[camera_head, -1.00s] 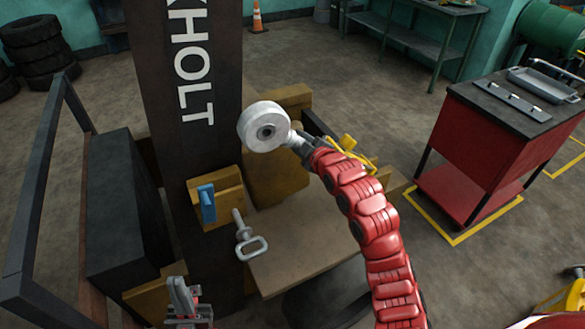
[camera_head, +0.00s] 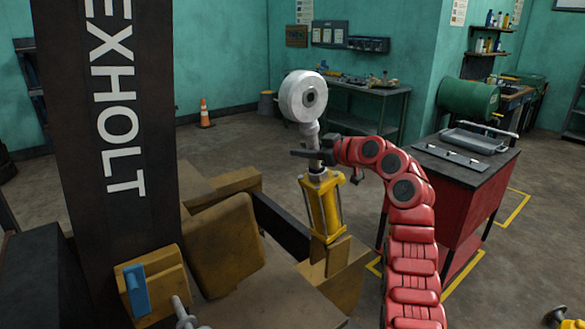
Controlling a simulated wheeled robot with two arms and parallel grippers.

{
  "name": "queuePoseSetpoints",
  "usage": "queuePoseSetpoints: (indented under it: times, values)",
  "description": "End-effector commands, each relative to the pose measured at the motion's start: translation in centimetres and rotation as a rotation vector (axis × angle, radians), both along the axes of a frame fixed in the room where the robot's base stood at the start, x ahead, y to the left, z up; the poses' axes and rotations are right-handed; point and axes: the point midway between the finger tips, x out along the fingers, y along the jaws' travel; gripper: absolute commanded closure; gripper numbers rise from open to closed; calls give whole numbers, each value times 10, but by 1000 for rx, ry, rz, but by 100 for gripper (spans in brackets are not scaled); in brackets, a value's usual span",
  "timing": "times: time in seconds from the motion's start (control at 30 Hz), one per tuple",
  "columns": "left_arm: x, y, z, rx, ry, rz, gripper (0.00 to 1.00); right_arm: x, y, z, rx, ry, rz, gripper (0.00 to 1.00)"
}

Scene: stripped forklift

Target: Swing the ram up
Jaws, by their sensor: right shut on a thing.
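The ram stands nearly upright, leaning slightly to the left at the top. It has a yellow cylinder (camera_head: 324,208), a silver rod (camera_head: 312,138) and a big white round end (camera_head: 303,96) with a dark centre hole. Its foot meets a yellow-brown bracket (camera_head: 335,262) on the forklift frame. My right gripper (camera_head: 314,157) is shut on the rod just above the yellow cylinder, reaching in from the right on my red arm. My left gripper is out of view.
The dark mast (camera_head: 105,130) lettered EXHOLT stands left of the ram. A yellow block with a blue tab (camera_head: 137,290) and part of a grey pin (camera_head: 184,312) are at bottom left. A red cart (camera_head: 455,210) stands right, with open floor around it.

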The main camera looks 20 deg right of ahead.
Motion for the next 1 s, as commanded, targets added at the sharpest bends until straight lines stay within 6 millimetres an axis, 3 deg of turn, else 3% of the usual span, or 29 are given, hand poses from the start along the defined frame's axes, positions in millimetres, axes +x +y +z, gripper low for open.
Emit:
queuePoseSetpoints:
  times: [0.23, 0.73, 0.77, 0.9, 1.0]
  values:
    - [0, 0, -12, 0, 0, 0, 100, 5, -17, 5, 36, 7, -9, 100]
    - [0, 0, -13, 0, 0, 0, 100, 6, -22, 7, 46, 10, -14, 100]
    - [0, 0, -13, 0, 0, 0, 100, 6, -22, 7, 46, 10, -14, 57]
    - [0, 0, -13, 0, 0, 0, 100, 6, -21, 6, 45, 13, -10, 32]
    - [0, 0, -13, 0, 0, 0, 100, 6, -20, 5, 45, 14, -8, 31]
